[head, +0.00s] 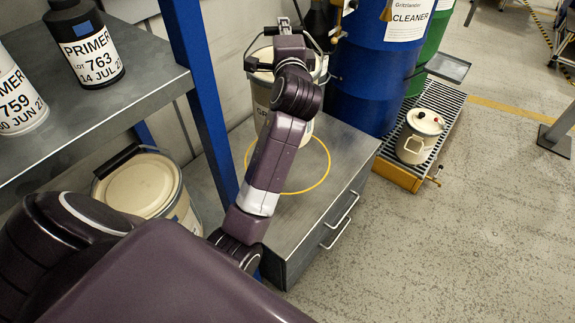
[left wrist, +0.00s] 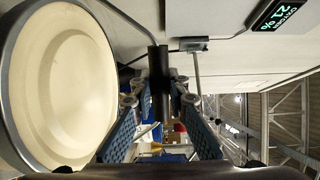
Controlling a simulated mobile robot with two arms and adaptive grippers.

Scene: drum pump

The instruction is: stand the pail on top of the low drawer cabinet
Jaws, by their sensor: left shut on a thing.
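The pail (head: 262,92) is cream with a grey rim and printed lettering. It is at the low drawer cabinet (head: 335,150), over the far part of a yellow ring (head: 322,180) marked on its top. My arm hides part of the pail and its base, so I cannot tell if it touches the top. My left gripper (head: 284,32) is shut on the black grip of the pail's handle. In the left wrist view, the grip (left wrist: 158,85) lies between the two fingers and the pale lid (left wrist: 68,85) fills the left side. My right gripper is not in view.
A blue post (head: 200,90) and grey shelf (head: 130,95) with primer bottles (head: 85,40) stand left of the cabinet. Another lidded pail (head: 145,190) is below the shelf. Blue and green drums and a small cream can (head: 418,138) stand to the right. The right floor is mostly clear.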

